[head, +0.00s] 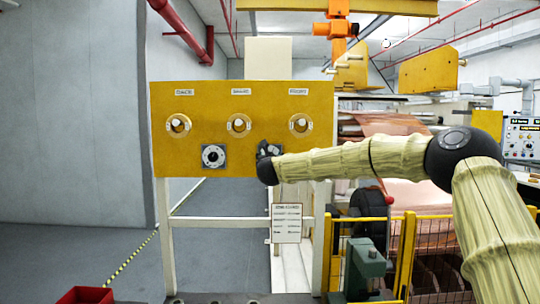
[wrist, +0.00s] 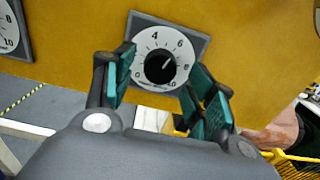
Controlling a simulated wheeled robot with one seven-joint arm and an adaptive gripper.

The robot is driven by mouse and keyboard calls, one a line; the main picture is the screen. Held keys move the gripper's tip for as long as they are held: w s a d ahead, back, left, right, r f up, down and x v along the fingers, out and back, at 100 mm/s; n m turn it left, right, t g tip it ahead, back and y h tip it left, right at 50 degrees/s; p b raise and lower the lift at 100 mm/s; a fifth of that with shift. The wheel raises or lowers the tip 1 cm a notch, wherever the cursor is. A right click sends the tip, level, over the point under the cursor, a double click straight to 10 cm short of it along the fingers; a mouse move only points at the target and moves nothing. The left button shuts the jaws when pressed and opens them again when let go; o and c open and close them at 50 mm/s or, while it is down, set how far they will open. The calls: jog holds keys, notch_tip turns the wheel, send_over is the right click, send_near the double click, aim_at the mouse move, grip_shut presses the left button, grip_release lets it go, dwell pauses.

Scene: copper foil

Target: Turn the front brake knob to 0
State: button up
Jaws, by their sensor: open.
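A yellow control panel (head: 225,105) carries two dials in its lower row. The left dial (head: 213,156) is in plain view in the head view. The right dial is mostly hidden behind my gripper (head: 266,150) there. In the wrist view a black round knob (wrist: 160,66) sits on a white numbered dial (wrist: 148,46) with a grey square plate. Its white mark appears to point up and right, near the 6. My gripper (wrist: 163,60) is open, with a green-padded finger on either side of the knob. Contact with the knob cannot be made out.
Three round fittings (head: 239,123) with small labels line the panel's upper row. A second dial (wrist: 8,30) shows at the wrist view's left edge. Yellow fencing (head: 405,255) and copper foil machinery (head: 395,125) stand to the right. A red bin (head: 85,295) is on the floor.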

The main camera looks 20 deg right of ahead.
jog(key=shift+w+d, duration=0.15)
jog(key=shift+w, duration=0.4)
jog(key=c, duration=1)
jog(key=shift+c, duration=0.2)
